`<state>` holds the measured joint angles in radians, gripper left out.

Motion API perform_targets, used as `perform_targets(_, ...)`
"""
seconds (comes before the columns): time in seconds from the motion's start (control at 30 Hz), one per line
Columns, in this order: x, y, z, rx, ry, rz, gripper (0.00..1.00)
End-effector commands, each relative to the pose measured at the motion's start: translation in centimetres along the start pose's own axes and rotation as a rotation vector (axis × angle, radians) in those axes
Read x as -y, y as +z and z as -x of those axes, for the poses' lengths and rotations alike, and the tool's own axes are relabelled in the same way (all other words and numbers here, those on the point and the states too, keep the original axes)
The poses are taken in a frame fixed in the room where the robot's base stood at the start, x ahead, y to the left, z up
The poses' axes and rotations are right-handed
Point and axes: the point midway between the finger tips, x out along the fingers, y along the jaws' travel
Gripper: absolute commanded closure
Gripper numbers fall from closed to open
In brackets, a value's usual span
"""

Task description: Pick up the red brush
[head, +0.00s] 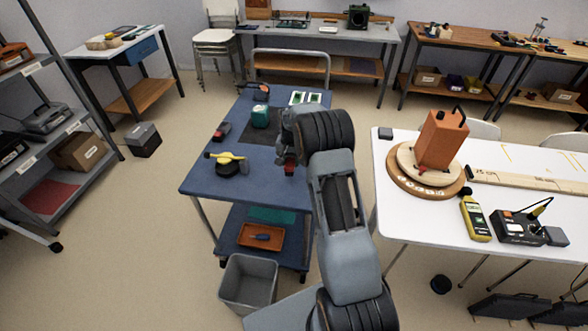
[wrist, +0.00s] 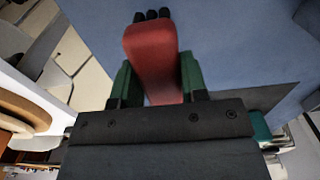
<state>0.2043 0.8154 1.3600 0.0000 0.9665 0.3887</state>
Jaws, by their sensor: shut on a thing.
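The red brush (wrist: 150,55) is between the two green fingers of my gripper (wrist: 157,78) in the wrist view. Its red body points away from the wrist, with dark tufts at the far end. The fingers are shut on it from both sides. In the head view my gripper (head: 290,163) is over the right part of the blue cart top (head: 196,183), with a bit of red showing at its tip. My arm hides part of this spot. I cannot tell how far the brush is above the cart top.
On the cart stand a yellow-and-black tool (head: 230,164), a green container (head: 260,117) and a dark mat. An orange tray (head: 243,238) is on the lower shelf, with a grey bin (head: 248,283) in front. A white table (head: 395,205) stands to the right.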

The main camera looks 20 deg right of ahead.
Motion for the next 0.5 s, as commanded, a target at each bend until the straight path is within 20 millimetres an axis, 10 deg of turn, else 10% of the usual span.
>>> perform_targets(0.17, 3.8, -1.7, 4.7, -0.008, -0.003, 0.004, 0.84)
perform_targets(0.5, 9.1, -4.1, 7.1, 0.0, 0.0, 0.002, 0.84)
